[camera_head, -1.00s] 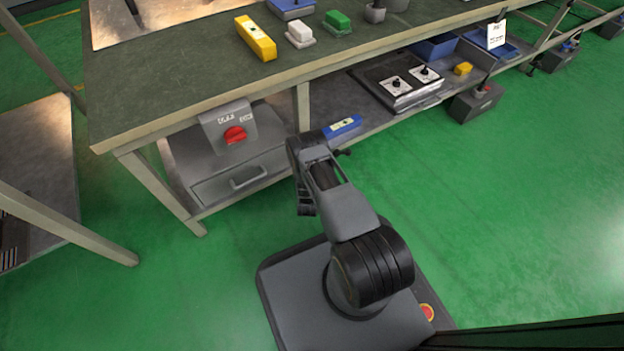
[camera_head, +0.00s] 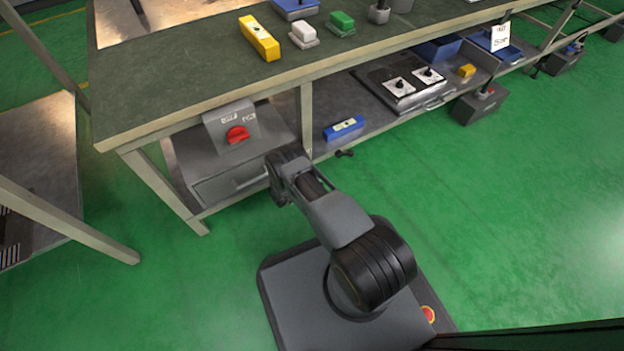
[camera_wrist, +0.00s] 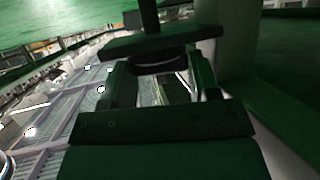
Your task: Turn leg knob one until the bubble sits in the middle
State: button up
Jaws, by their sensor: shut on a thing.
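In the wrist view my gripper (camera_wrist: 161,72) is shut on a dark round knob (camera_wrist: 160,64), one finger on each side. A dark plate (camera_wrist: 165,40) and a rod (camera_wrist: 150,15) show above the knob. I cannot tell which leg knob this is. In the head view the arm's end is low by the drawer unit, and the fingers and knob are hidden there. A yellow level (camera_head: 259,38) lies on the bench top, and a blue level (camera_head: 343,127) lies on the lower shelf. Both have pale vials; their bubbles are too small to place.
A grey box with a red knob (camera_head: 237,134) hangs under the bench's front edge. The drawer unit (camera_head: 230,185) stands beneath it. A small black handle (camera_head: 345,153) sticks out below the lower shelf. The green floor (camera_head: 470,230) on the right is clear.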

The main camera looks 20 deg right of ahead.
jog(key=shift+w, duration=0.1)
dwell(0.5)
jog(key=o, duration=0.9)
